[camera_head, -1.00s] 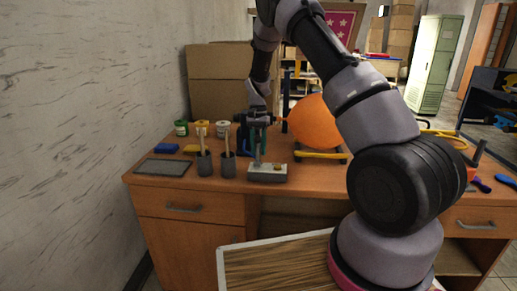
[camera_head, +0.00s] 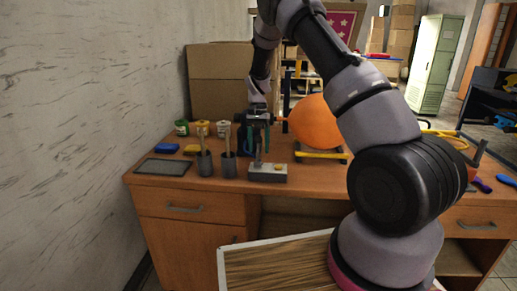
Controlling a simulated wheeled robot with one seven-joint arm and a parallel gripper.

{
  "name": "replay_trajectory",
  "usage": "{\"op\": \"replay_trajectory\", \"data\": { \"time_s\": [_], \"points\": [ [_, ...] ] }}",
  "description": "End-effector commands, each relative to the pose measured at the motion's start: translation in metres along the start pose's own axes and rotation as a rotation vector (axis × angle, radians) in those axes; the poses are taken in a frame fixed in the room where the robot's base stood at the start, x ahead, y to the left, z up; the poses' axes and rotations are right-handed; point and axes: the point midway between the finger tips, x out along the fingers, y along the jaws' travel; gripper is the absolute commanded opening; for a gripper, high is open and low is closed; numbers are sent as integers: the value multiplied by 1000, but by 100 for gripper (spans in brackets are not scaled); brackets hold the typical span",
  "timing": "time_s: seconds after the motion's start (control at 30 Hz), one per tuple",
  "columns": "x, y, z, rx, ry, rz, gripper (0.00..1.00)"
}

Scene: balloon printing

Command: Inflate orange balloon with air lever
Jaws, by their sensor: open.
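The orange balloon (camera_head: 314,121) is round and full-looking on the desk, partly hidden behind my arm. It rests above a low stand with a yellow bar (camera_head: 321,155). The air lever (camera_head: 258,150) stands on a grey base box (camera_head: 267,173) left of the balloon. My gripper (camera_head: 258,122) points down at the top of the lever, with its open fingers close around or beside the lever; I cannot tell whether they touch it. A thin nozzle (camera_head: 281,119) runs from near the gripper to the balloon.
A dark flat tray (camera_head: 163,167), blue and yellow blocks and small paint cans (camera_head: 181,128) lie further left. A cardboard box (camera_head: 217,80) stands behind. The desk's front middle is clear.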

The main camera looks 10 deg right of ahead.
Motion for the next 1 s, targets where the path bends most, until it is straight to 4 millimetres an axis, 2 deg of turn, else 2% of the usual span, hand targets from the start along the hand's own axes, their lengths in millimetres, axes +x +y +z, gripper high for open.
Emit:
{"op": "replay_trajectory", "data": {
  "time_s": [0.3,0.43,0.6,0.87,0.9,0.97,1.0],
  "points": [
    [-64,-1,-1,1,4,-4,68],
    [-83,0,-1,0,2,-3,68],
    [-97,0,0,-1,2,-2,68],
    [-98,0,0,0,1,-1,68],
    [-98,0,0,0,1,-1,61],
    [-99,1,0,-7,6,0,38],
    [-99,5,0,-20,15,3,23]
  ]
}}
